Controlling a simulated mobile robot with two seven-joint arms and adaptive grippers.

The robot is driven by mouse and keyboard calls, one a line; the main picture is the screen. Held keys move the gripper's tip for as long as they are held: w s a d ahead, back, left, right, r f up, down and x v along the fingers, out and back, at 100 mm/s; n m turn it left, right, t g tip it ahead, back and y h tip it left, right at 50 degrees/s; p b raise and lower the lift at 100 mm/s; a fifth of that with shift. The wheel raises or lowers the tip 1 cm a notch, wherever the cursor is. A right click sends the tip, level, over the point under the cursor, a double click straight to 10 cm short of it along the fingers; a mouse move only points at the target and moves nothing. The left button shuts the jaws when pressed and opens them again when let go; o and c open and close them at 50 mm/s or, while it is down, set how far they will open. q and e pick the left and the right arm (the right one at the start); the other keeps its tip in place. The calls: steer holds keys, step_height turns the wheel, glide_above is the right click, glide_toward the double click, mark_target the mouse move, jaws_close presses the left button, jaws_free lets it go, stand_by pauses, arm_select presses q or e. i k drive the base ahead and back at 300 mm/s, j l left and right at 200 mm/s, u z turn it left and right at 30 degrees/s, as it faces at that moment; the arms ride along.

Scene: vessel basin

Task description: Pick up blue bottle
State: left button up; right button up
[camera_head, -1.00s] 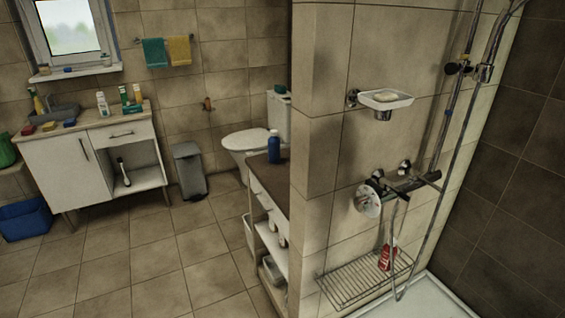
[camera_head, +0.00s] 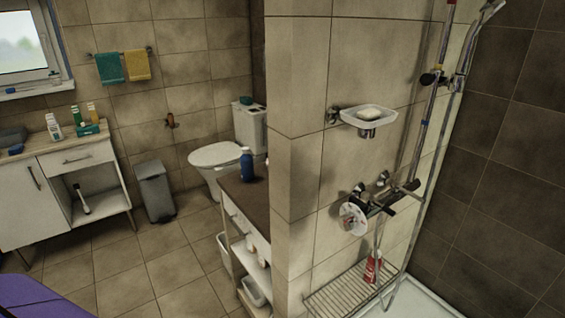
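A blue bottle (camera_head: 247,166) stands upright on the brown top of a low shelf unit (camera_head: 236,190), behind the tiled partition wall. The bottle is in full view, left of the wall's edge and in front of the toilet. Neither of my grippers is in view.
The tiled partition (camera_head: 294,180) stands right of the bottle, with a soap dish (camera_head: 369,117), shower tap and wire rack (camera_head: 345,293). The toilet (camera_head: 215,156), grey bin (camera_head: 155,191) and white cabinet (camera_head: 30,205) stand behind. The tiled floor (camera_head: 170,255) is open. A purple shape fills the lower left corner.

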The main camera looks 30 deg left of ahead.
mark_target(246, 159)
steer(key=j+z, duration=0.3)
steer(key=j, duration=0.2)
steer(key=i+j+z, duration=0.1)
steer(key=j+z, duration=0.15)
steer(key=j, duration=0.25)
steer(key=k+j+z, duration=0.1)
steer(key=j+z, duration=0.2)
steer(key=j, duration=1.35)
steer(key=k+j, duration=0.1)
steer(key=j, duration=0.45)
steer(key=i+z, duration=0.05)
